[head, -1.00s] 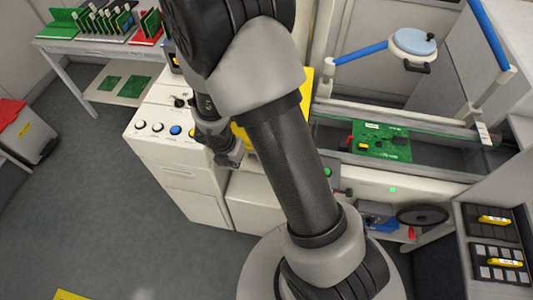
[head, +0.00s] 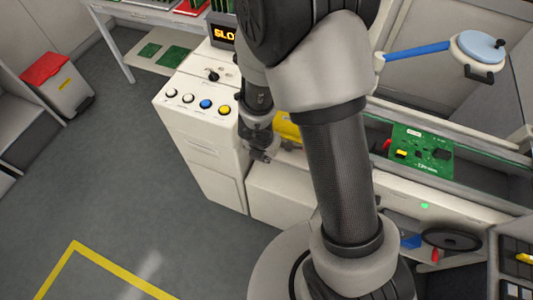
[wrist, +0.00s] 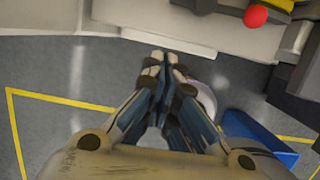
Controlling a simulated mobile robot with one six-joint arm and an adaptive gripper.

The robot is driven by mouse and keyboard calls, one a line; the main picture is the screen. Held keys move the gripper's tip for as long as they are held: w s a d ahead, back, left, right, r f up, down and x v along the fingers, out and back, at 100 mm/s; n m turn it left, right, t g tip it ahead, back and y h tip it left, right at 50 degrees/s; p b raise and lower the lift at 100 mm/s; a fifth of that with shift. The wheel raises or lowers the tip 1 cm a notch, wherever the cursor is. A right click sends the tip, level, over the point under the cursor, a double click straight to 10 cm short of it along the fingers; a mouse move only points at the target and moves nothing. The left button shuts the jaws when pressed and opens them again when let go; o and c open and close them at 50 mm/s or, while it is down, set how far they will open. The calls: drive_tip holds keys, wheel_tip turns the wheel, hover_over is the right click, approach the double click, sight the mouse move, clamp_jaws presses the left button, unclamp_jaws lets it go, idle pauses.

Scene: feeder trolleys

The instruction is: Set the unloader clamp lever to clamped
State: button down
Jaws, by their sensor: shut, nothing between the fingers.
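My gripper (head: 262,152) hangs beside the right edge of the white button cabinet in the head view. In the wrist view its fingers (wrist: 165,58) are together, with nothing between them, over the grey floor. A red ball knob (wrist: 255,15) shows at the top right of the wrist view, against yellow and grey parts, apart from the fingers. I cannot tell whether it is the clamp lever's knob. In the head view a red handle (head: 435,255) sits below the conveyor by a black handwheel (head: 451,239). No lever's clamped or unclamped position can be read.
The white cabinet (head: 205,140) carries several buttons and a black selector. A green circuit board (head: 421,150) lies on the conveyor at right. A blue bin (wrist: 255,135) is right of the fingers. A red-lidded bin (head: 60,85) stands at left. Floor at front left is clear.

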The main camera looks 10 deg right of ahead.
drive_tip(key=shift+w+d+f+b, duration=0.2)
drive_tip(key=shift+w+d+f, duration=0.35)
drive_tip(key=shift+w+f, duration=0.3)
drive_tip(key=shift+w+d+f+b, duration=0.15)
drive_tip(key=shift+w+d+f, duration=0.4)
drive_tip(key=shift+f, duration=0.45)
drive_tip(key=shift+w+d+f+b, duration=0.2)
drive_tip(key=shift+w+d+f, duration=0.3)
drive_tip(key=shift+w+f, duration=0.35)
